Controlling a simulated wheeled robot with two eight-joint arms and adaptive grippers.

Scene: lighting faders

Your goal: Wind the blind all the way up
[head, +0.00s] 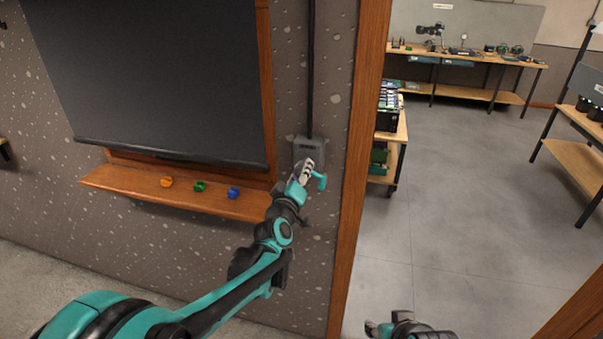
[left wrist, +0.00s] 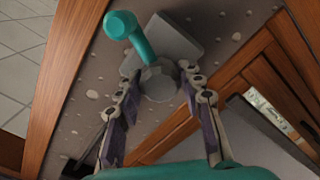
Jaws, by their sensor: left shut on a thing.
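The dark blind (head: 150,70) hangs over the window, its bottom bar a little above the wooden sill. The winder box (head: 308,149) is grey and sits on the wall right of the window, under a dark vertical rail. Its crank has a teal handle (head: 321,181), which also shows in the left wrist view (left wrist: 123,25). My left gripper (head: 306,170) is at the crank; in the left wrist view its fingers (left wrist: 160,82) are shut on the crank's grey hub (left wrist: 158,80). My right gripper (head: 378,328) is at the bottom edge, its fingers unclear.
An orange, a green and a blue object (head: 233,193) sit on the sill (head: 130,183). A wooden door post (head: 357,150) stands just right of the winder. Beyond it is open grey floor (head: 460,190), with a bench (head: 470,60) and shelves.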

